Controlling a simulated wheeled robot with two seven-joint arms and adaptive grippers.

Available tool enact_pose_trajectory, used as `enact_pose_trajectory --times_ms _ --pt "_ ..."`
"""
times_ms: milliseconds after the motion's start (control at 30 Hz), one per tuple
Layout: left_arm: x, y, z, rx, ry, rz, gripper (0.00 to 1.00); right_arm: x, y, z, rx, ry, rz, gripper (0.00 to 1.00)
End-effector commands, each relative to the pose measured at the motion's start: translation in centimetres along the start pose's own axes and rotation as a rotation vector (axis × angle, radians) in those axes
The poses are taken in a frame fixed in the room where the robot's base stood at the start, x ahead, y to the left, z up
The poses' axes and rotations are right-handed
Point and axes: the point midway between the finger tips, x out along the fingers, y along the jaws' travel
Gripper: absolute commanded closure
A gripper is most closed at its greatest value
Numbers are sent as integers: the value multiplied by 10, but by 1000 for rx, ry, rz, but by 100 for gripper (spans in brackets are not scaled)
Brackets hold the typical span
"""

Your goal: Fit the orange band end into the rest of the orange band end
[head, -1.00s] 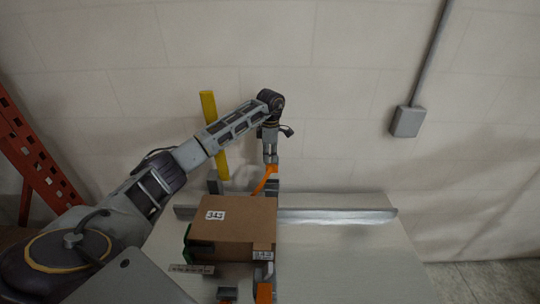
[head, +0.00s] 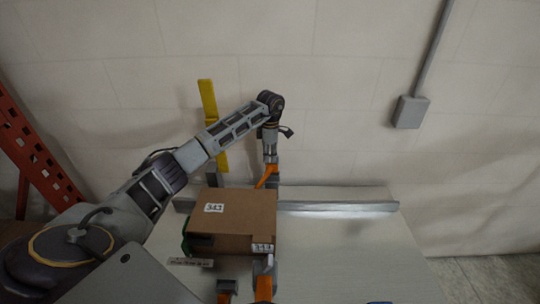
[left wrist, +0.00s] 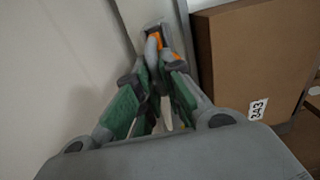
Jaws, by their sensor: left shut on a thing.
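My left gripper (head: 269,168) points down at the back of the table, just behind the cardboard box. It is shut on the orange band end (head: 265,177), which slants down and left from the jaws. In the left wrist view the green-padded fingers (left wrist: 160,65) come together, with orange (left wrist: 176,56) showing at their tips. A grey upright part (left wrist: 152,26) with a little orange stands just beyond the tips; it may be the rest. I cannot tell whether the band end touches it. My right gripper does not show.
The cardboard box (head: 235,217), labelled 343, stands beside the fingers. More orange parts (head: 264,287) lie in front of it. A silver rail (head: 335,206) runs along the table's back edge. A yellow bar (head: 208,105) stands behind.

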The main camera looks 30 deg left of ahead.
Motion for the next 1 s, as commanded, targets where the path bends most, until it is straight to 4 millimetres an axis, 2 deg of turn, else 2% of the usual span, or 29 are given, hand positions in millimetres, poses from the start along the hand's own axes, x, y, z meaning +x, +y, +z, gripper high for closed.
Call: enact_pose_trajectory --times_ms 600,1000 --pt "26 0 0 0 0 0 100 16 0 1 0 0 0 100" --pt "32 0 0 -1 0 0 100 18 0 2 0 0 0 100"
